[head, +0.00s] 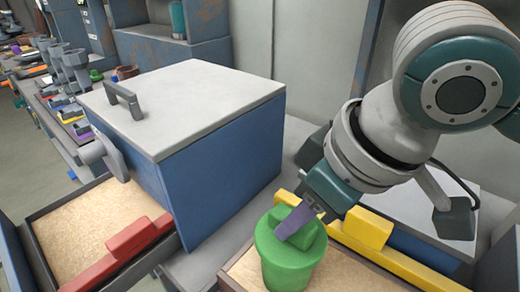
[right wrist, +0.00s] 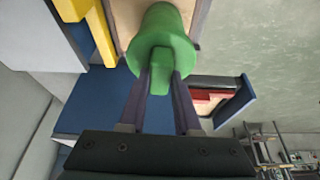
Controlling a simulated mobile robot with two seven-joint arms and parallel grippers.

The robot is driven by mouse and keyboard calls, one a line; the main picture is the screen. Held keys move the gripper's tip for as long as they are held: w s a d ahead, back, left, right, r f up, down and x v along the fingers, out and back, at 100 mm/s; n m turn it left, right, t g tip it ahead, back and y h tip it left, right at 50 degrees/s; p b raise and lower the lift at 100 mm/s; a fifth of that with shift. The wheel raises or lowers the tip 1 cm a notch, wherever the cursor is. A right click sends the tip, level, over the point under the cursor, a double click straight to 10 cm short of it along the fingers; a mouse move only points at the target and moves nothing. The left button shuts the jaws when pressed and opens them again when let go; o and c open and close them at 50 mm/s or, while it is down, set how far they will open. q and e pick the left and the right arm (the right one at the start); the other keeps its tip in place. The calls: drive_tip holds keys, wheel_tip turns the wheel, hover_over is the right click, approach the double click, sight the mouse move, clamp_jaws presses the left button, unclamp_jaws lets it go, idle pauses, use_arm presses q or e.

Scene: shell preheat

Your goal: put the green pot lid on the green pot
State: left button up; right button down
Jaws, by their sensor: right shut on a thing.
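The green pot (head: 286,272) stands upright on the pale bottom of the tray with the yellow bar, at the bottom of the head view. The green pot lid (head: 268,238) is at the top of the pot, with its block-shaped knob upward. I cannot make out a gap between lid and pot. My right gripper (head: 297,222) reaches down from the upper right, its purple fingers shut on the knob. In the right wrist view the knob (right wrist: 160,68) sits between both fingertips, with the lid (right wrist: 160,48) and pot (right wrist: 167,18) beyond. My left gripper is not in view.
A blue box with a grey top (head: 190,105) and handle stands left of the pot. A tray with a red bar (head: 125,245) is at lower left. The yellow bar (head: 367,228) lies close right of the pot. Several tools line a bench at far left.

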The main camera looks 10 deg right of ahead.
sight(316, 251)
drive_tip(key=shift+f+b, duration=0.3)
drive_tip(key=shift+f, duration=0.35)
drive_tip(key=c, duration=0.9)
unclamp_jaws()
drive_tip(key=p+v, duration=0.3)
drive_tip(key=shift+w+p, duration=0.1)
drive_tip(key=shift+p, duration=0.2)
drive_tip(key=p+v, duration=0.8)
drive_tip(key=p, duration=0.2)
drive_tip(key=shift+p, duration=0.35)
drive_tip(key=shift+r, duration=0.1)
